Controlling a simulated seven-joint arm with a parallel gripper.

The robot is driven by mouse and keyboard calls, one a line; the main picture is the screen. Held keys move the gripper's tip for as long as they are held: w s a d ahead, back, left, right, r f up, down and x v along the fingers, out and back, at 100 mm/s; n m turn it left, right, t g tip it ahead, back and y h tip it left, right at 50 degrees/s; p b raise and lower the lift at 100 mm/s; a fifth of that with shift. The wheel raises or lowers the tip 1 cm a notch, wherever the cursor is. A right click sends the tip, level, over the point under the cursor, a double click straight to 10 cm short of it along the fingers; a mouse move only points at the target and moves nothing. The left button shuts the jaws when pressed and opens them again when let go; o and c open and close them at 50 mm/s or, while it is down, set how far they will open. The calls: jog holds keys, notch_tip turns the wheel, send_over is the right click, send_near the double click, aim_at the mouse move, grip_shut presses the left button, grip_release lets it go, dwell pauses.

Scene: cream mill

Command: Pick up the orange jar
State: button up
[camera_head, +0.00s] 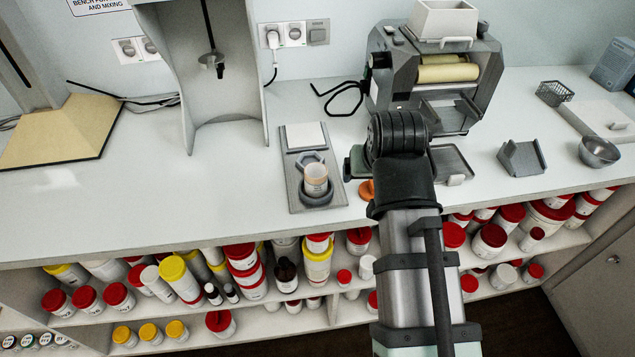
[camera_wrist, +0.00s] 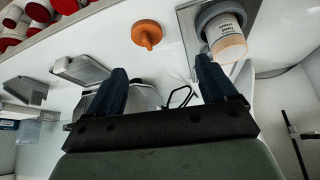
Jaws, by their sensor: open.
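The orange jar (camera_head: 316,180) is a small translucent tub with pale orange colour and a white label. It stands in a grey ring holder (camera_head: 317,197) on a grey bench device. In the wrist view the jar (camera_wrist: 228,42) is at the upper right, just beyond the right finger's tip, with its label showing. My gripper (camera_wrist: 160,72) is open, with its two dark blue fingers wide apart and nothing between them. In the head view my arm hides most of the gripper, which is to the right of the jar.
A tall grey stand (camera_head: 212,75) is left. Shelves below hold many jars. The bench's left-middle is clear.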

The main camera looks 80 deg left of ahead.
jog(key=s+r+n+g, duration=0.15)
jog(key=s+r, duration=0.35)
jog(key=s, duration=0.5)
send_near(314, 176)
jog(key=shift+t+y, duration=0.25)
jog(key=shift+y, duration=0.15)
jog(key=shift+d+f+x, duration=0.1)
jog(key=shift+d+x, duration=0.05)
jog(key=shift+x, duration=1.3)
jog(key=shift+d+f+x, duration=0.1)
jog(key=shift+d+x, duration=0.05)
jog(key=shift+x, duration=1.35)
jog(key=shift+s+d, duration=0.1)
jog(key=shift+s, duration=0.05)
jog(key=shift+c, duration=0.2)
jog(key=c, duration=1)
jog(key=shift+r, duration=0.15)
